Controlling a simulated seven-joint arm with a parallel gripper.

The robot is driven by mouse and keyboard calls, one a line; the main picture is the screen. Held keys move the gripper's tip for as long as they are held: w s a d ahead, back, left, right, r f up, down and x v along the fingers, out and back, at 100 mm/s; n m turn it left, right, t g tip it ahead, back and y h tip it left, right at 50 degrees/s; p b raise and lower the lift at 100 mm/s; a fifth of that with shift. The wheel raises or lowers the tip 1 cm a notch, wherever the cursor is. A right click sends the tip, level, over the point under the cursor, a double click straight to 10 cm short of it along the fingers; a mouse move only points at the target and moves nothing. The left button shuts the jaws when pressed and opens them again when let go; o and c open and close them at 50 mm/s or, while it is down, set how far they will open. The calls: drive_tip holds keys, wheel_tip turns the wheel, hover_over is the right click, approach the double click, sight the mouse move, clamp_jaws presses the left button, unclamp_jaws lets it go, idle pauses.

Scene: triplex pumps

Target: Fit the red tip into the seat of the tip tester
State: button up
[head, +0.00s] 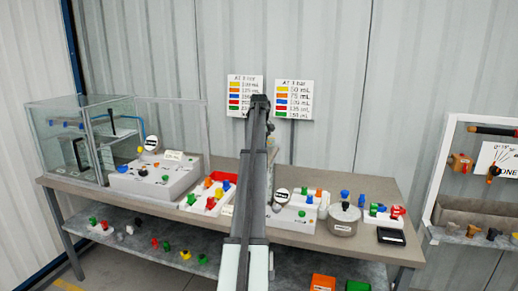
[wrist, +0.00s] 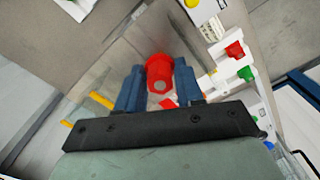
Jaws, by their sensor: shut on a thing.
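In the wrist view, my gripper (wrist: 159,82) has its two blue fingers closed on the red tip (wrist: 160,70), one finger on each side. In the head view my arm stretches over the bench and hides the gripper and the held tip. Two devices with round dials stand on the bench: a large white one at left (head: 150,184) and a smaller one (head: 299,222) just right of my arm. I cannot tell which is the tip tester, and no seat is clearly visible.
A white tray with coloured tips (head: 193,205) lies left of my arm on the bench (head: 375,187). A round grey pot (head: 344,222), a rack of coloured tips (head: 381,218) and a dark scale (head: 391,236) stand at right. A glass case (head: 60,135) is at far left.

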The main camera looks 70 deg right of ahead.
drive_tip(key=shift+f, duration=0.55)
drive_tip(key=o, duration=1.1)
wheel_tip(320, 180, up, 12)
idle(0.6)
